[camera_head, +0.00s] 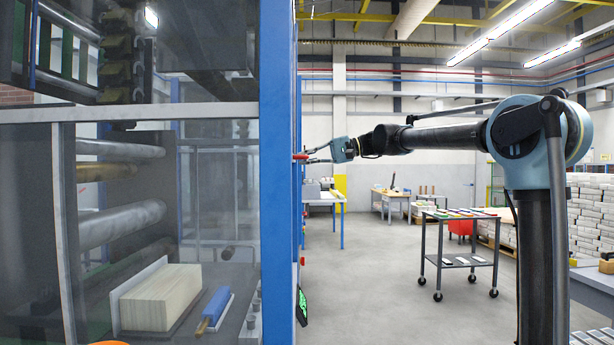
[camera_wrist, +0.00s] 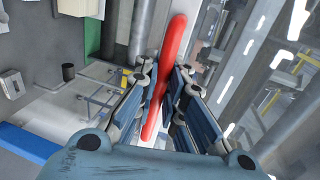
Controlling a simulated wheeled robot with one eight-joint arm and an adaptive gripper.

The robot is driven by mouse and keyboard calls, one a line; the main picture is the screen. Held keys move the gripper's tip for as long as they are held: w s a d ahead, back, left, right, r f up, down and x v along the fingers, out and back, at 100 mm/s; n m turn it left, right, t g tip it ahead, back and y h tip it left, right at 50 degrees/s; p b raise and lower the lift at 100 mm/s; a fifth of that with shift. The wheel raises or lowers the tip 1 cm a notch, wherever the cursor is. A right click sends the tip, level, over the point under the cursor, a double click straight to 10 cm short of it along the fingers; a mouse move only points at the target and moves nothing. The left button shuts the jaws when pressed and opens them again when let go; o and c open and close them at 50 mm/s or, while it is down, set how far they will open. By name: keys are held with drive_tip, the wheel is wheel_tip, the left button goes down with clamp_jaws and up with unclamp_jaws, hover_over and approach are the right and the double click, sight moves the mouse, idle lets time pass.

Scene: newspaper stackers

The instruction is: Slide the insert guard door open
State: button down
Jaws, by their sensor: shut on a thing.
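The machine's guard has a blue frame post (camera_head: 278,180) at the left of the head view, with a clear panel (camera_head: 215,230) to its left. I cannot tell which part slides. A red handle (camera_head: 300,157) sticks out on the right side of the post. My gripper (camera_head: 312,154) reaches it from the right, with its fingers at the handle. In the wrist view, the red handle (camera_wrist: 175,40) runs lengthwise between the fingers of my gripper (camera_wrist: 162,82), which is shut on it. The handle's mounting is hidden.
Behind the clear panel are metal rollers (camera_head: 122,222), a paper stack (camera_head: 160,297) and a blue roller tool (camera_head: 215,304). A wheeled cart (camera_head: 460,261) stands on the right, near stacked bundles (camera_head: 590,215). The grey floor (camera_head: 375,290) between post and cart is clear.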

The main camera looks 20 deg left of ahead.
drive_tip(key=shift+w+r, duration=0.1)
drive_tip(key=shift+r, duration=0.35)
drive_tip(key=c, duration=1.7)
unclamp_jaws()
drive_tip(key=shift+o, duration=0.2)
drive_tip(key=v, duration=1.2)
drive_tip(key=shift+d+f, duration=0.1)
drive_tip(key=shift+f, duration=0.1)
drive_tip(key=s+d+f+m+t+h, duration=0.1)
drive_tip(key=s+d+f+t+h, duration=0.1)
drive_tip(key=s+d+f+h, duration=0.3)
drive_tip(key=s+d+f+m+t+h, duration=0.1)
drive_tip(key=s+d+f+t+h, duration=0.2)
drive_tip(key=s+d+f, duration=1)
drive_tip(key=s+d+f+m+t+h, duration=0.2)
drive_tip(key=s+d+f+h, duration=0.4)
drive_tip(key=d+f, duration=1.8)
drive_tip(key=s+f, duration=0.4)
drive_tip(key=f, duration=0.9)
drive_tip(key=shift+d+t+h, duration=0.3)
drive_tip(key=shift+d+t, duration=0.1)
